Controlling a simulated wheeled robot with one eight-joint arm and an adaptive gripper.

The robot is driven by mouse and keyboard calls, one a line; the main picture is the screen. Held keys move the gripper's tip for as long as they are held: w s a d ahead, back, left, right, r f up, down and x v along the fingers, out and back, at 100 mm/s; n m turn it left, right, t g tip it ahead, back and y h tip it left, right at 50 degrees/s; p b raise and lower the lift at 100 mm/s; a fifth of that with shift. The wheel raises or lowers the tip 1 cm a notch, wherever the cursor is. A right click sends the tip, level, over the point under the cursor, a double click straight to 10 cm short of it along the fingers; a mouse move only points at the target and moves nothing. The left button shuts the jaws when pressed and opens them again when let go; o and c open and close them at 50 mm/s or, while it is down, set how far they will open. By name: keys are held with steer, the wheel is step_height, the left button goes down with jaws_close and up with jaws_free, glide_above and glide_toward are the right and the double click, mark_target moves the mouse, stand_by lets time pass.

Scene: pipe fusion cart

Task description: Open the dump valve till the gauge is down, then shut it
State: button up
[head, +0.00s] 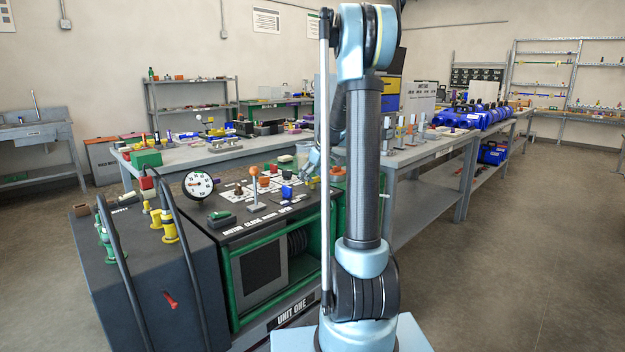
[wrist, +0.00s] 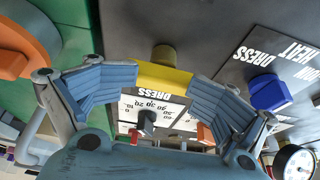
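A yellow handle (wrist: 162,77) with a brass-coloured stem or knob (wrist: 163,55) beside it shows in the wrist view. My gripper (wrist: 163,80) has its ridged blue fingers at both ends of this handle, with no visible gap, and looks shut on it. No label reading "dump" is legible, so I cannot confirm which valve this is. The round white gauge (head: 198,184) stands at the cart's left side; its needle is too small to read surely. The gauge also shows in the wrist view's lower right corner (wrist: 296,163). In the head view my arm hides most of the gripper.
A blue block (wrist: 268,92) and an orange round part (wrist: 20,50) flank my gripper. The panel carries an orange-topped lever (head: 255,173) and black dial knob (wrist: 147,122). Yellow valves (head: 168,226) and dark hoses stand left. Clear floor (head: 500,270) lies right.

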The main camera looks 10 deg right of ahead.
steer(key=o, duration=0.5)
steer(key=shift+s, duration=0.1)
steer(key=shift+c, duration=0.2)
steer(key=shift+s, duration=0.1)
steer(key=shift+c, duration=1.2)
